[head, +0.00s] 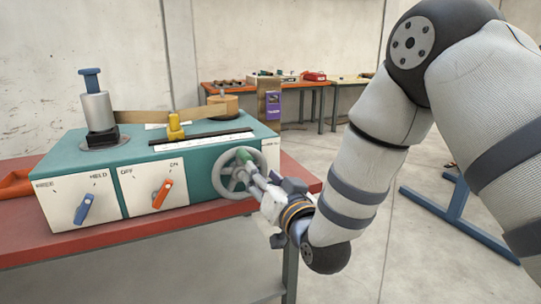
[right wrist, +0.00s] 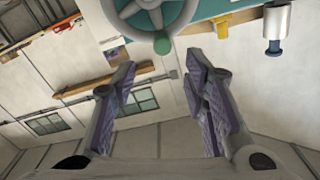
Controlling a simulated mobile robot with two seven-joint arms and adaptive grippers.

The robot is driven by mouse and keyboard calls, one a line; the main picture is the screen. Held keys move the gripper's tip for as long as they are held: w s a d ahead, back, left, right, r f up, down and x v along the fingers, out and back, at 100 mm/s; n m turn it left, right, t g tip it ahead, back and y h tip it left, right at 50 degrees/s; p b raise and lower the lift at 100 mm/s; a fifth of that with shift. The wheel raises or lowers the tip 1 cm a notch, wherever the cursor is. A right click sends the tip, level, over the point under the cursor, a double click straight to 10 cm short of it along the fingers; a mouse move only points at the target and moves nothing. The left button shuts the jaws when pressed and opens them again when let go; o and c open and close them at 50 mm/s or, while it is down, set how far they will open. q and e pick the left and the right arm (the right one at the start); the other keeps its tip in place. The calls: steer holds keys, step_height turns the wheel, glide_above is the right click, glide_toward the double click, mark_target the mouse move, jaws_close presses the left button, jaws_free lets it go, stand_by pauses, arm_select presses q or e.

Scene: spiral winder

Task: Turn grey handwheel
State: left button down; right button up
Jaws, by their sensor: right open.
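The grey handwheel (head: 219,173) is a spoked wheel on the front of the teal machine, at its right end. A green knob (head: 243,154) stands out near the top of its rim. My right gripper (head: 258,178) is in front of the wheel, at its right side, and partly hides it. In the right wrist view the wheel (right wrist: 150,22) is at the top edge, partly cut off. The green knob (right wrist: 162,43) lies just beyond and between the spread fingertips (right wrist: 162,70), with nothing held between them. My left gripper is not in view.
The machine (head: 205,180) stands on a red table (head: 130,250). It has a blue switch (head: 83,208), an orange switch (head: 162,193) and a yellow clamp (head: 175,127). A band runs to a grey cylinder (head: 98,111). A workbench (head: 310,84) stands behind.

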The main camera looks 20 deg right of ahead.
mark_target(245, 158)
steer(key=w, duration=0.3)
steer(key=w+b, duration=0.1)
steer(key=w, duration=0.6)
steer(key=shift+w+a+f+b, duration=0.3)
steer(key=shift+a, duration=0.1)
steer(key=shift+w+r, duration=0.2)
steer(key=shift+w, duration=0.25)
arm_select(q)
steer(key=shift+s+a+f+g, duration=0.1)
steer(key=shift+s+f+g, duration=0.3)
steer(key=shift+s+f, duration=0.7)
arm_select(e)
jaws_close()
